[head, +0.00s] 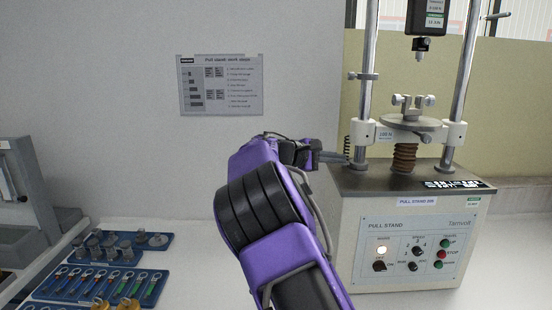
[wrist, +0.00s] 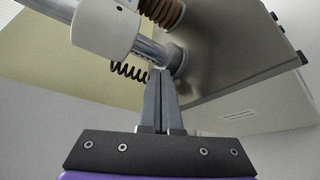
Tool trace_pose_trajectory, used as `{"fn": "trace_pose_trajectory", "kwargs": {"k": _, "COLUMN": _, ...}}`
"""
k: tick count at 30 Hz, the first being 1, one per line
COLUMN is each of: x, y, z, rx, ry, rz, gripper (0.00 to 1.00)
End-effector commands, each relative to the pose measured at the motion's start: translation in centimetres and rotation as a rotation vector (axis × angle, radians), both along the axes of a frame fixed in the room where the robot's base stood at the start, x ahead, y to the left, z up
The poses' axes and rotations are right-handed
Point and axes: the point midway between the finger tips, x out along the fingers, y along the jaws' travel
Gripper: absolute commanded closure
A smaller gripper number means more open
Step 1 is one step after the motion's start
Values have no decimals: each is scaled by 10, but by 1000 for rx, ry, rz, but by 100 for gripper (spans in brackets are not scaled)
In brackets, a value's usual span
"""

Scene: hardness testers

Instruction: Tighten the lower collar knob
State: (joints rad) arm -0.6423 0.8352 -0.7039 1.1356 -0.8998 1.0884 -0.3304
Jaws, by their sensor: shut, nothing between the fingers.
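The pull stand (head: 400,225) stands at the right, with two upright steel columns. A white collar (head: 363,133) sits low on the left column, and it shows large in the wrist view (wrist: 105,27) with a small dark hole. I cannot make out its knob clearly. A smaller grey collar (head: 363,76) with a side knob sits higher on that column. My gripper (head: 346,159) is shut and empty, pointing right beside the column's foot, below the white collar. In the wrist view its fingers (wrist: 161,80) are together, near the column's base ring (wrist: 177,58); contact cannot be told.
A black coiled cord (head: 347,147) hangs close by my fingertips. A round plate (head: 408,122) sits over a brown bellows (head: 404,157) between the columns. Blue trays (head: 95,285) with tools and weights lie at the left. The white table between is mostly clear.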

Motion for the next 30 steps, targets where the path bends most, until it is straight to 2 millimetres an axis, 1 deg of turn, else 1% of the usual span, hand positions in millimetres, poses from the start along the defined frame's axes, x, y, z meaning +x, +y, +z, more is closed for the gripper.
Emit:
{"fn": "trace_pose_trajectory", "kwargs": {"k": 4, "x": 0, "y": -3, "z": 0, "rx": 0, "ry": 0, "rz": -1, "gripper": 100}}
{"fn": "trace_pose_trajectory", "kwargs": {"k": 30, "x": 4, "y": -3, "z": -5, "rx": -1, "ry": 1, "rz": -1, "gripper": 100}}
